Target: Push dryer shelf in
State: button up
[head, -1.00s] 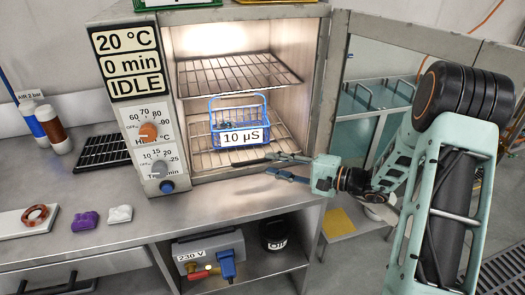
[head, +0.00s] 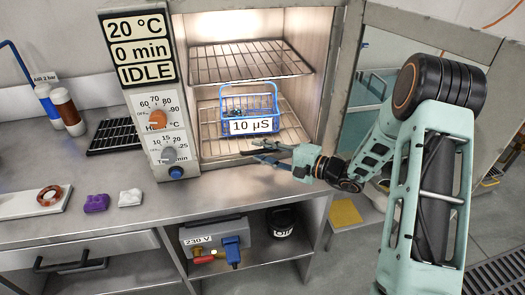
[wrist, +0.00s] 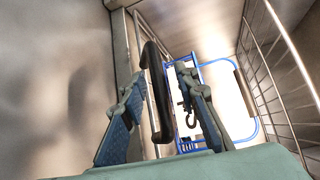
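The dryer (head: 351,90) stands open on the bench, with an upper wire shelf (head: 250,66) and a lower wire shelf (head: 212,140). A blue wire basket (head: 262,98) labelled 10 µS stands on the lower shelf. My gripper (head: 258,155) is at the dryer's mouth, low in front of the lower shelf. In the wrist view my gripper (wrist: 168,98) is open, with a black bar-shaped handle (wrist: 155,90) between its fingers. I see no clear contact with the handle. How far the lower shelf stands out is hard to tell.
The open dryer door (head: 430,60) is at the right, beside my arm. The control panel (head: 160,125) is left of the opening and reads IDLE.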

aim_at(257, 137)
grip_shut()
dwell(0.4)
jog(key=w+b, duration=0.1)
jog(key=w, duration=0.1)
jog(key=w+a+b, duration=0.1)
jog(key=w+b, duration=0.1)
jog(key=w, duration=0.1)
jog(key=w+a+b, duration=0.1)
jog(key=w, duration=0.1)
jog(key=shift+w+f+b, duration=0.2)
jog(key=shift+b, duration=0.15)
jog(key=shift+w+a+r, duration=0.1)
jog(key=shift+w, duration=0.15)
jog(key=shift+r, duration=0.2)
grip_release()
jog(key=shift+w+f, duration=0.1)
